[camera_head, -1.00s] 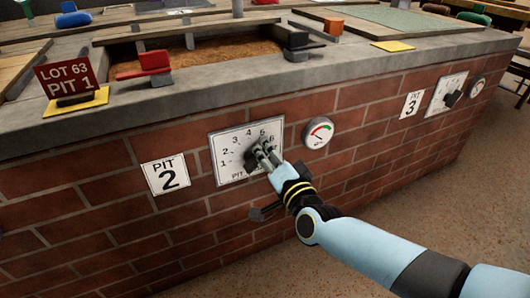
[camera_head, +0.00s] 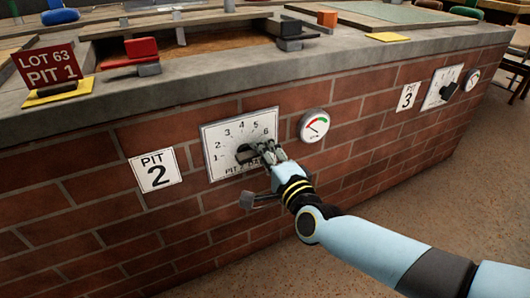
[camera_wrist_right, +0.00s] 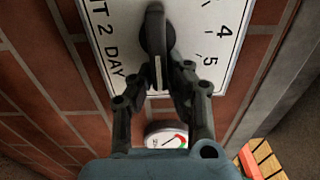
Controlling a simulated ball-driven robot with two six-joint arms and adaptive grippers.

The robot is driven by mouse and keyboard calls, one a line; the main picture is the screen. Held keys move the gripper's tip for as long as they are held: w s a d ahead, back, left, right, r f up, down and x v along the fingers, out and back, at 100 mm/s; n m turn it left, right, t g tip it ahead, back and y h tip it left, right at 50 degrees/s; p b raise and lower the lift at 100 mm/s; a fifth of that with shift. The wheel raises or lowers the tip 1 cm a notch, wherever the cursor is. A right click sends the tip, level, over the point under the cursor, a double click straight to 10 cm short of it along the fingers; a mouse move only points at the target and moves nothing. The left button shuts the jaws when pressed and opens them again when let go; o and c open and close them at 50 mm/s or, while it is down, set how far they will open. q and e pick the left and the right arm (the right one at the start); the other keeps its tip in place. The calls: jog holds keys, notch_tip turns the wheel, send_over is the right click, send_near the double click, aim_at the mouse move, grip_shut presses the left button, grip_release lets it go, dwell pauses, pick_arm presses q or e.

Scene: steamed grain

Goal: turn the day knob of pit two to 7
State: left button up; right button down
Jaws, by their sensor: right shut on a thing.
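The pit two dial plate (camera_head: 221,133) is white with printed numbers and sits on the brick wall beside the PIT 2 sign (camera_head: 157,170). Its dark day knob (camera_head: 244,153) also shows in the wrist view (camera_wrist_right: 153,32). My right gripper (camera_head: 266,153) is at the knob's right side. In the wrist view its fingers (camera_wrist_right: 157,78) stand on both sides of the knob's bar and are shut on it. The bar's white line runs toward the gripper, near the 7 position; that number is hidden by the fingers. My left gripper is not in view.
A round gauge (camera_head: 314,125) is on the wall just right of the dial. The PIT 3 sign (camera_head: 407,96) and its dial (camera_head: 437,92) are farther right. The concrete ledge (camera_head: 200,88) juts above. The floor at lower right is clear.

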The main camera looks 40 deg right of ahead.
jog(key=shift+s+a+f, duration=0.15)
jog(key=shift+a+f, duration=0.1)
jog(key=shift+f, duration=0.15)
jog(key=c, duration=1.7)
grip_release()
jog(key=o, duration=0.4)
jog(key=shift+a+r, duration=0.15)
jog(key=shift+a, duration=0.05)
jog(key=shift+s, duration=0.2)
jog(key=v, duration=1.1)
jog(key=shift+s+r, duration=0.1)
jog(key=shift+s, duration=0.1)
